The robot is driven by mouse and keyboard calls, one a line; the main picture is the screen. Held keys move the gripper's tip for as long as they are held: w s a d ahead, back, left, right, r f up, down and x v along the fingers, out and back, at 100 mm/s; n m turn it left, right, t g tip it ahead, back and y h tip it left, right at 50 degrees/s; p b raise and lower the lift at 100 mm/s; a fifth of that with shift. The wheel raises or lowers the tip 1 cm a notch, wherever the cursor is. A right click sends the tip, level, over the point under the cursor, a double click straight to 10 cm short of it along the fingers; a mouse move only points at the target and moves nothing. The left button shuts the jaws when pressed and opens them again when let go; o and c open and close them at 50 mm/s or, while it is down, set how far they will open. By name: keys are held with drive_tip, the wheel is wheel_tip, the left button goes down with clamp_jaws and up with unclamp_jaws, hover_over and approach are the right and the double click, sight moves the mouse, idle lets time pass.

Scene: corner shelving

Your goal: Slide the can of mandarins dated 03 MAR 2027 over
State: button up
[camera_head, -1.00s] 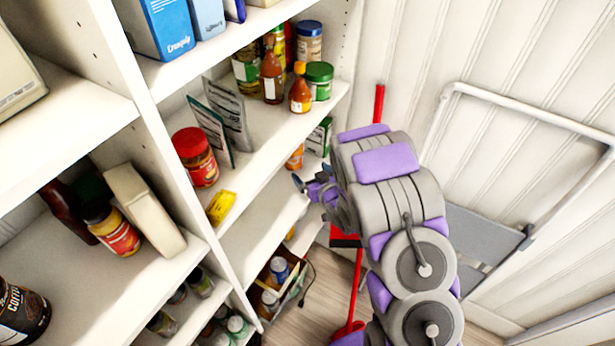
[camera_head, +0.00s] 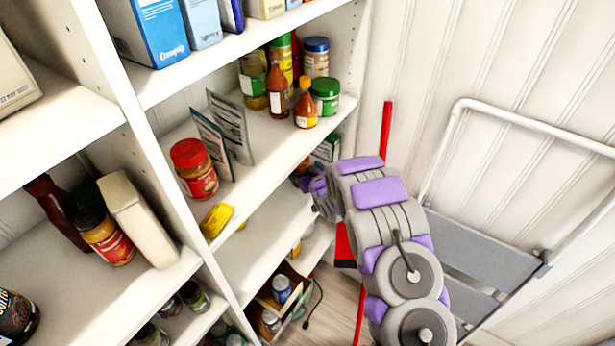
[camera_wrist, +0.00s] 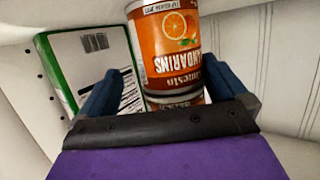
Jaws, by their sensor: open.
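An orange mandarins can (camera_wrist: 170,45) fills the middle of the wrist view, its label printed upside down in this picture. My gripper (camera_wrist: 160,70) is open, with one dark blue finger on each side of the can. I cannot tell whether either finger touches it. Below the can in the picture are dark rims and a strip of orange, perhaps a second can. Small print near the top of the label is too small to read as a date. In the head view my gripper (camera_head: 312,184) reaches into the shelf below the sauce bottles, and the can is mostly hidden.
A green and white box (camera_wrist: 90,65) stands close left of the can, and a white wall lies to the right. A folded step ladder (camera_head: 480,255) leans at right.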

drive_tip(key=shift+w+a, duration=0.35)
drive_tip(key=shift+w+a+f, duration=0.1)
drive_tip(key=shift+a+f, duration=0.05)
drive_tip(key=shift+a, duration=0.4)
drive_tip(key=shift+w+a+f, duration=0.1)
drive_tip(key=shift+a+f, duration=0.05)
drive_tip(key=shift+a, duration=0.35)
drive_tip(key=shift+d+r, duration=0.1)
drive_tip(key=shift+d, duration=0.4)
drive_tip(key=shift+c, duration=0.6)
drive_tip(key=shift+d, duration=0.4)
drive_tip(key=c, duration=0.3)
drive_tip(key=shift+a, duration=0.65)
drive_tip(key=c, duration=0.7)
drive_tip(key=shift+d, duration=0.15)
drive_tip(key=shift+c, duration=0.5)
drive_tip(key=shift+d, duration=0.1)
drive_tip(key=shift+s, duration=0.1)
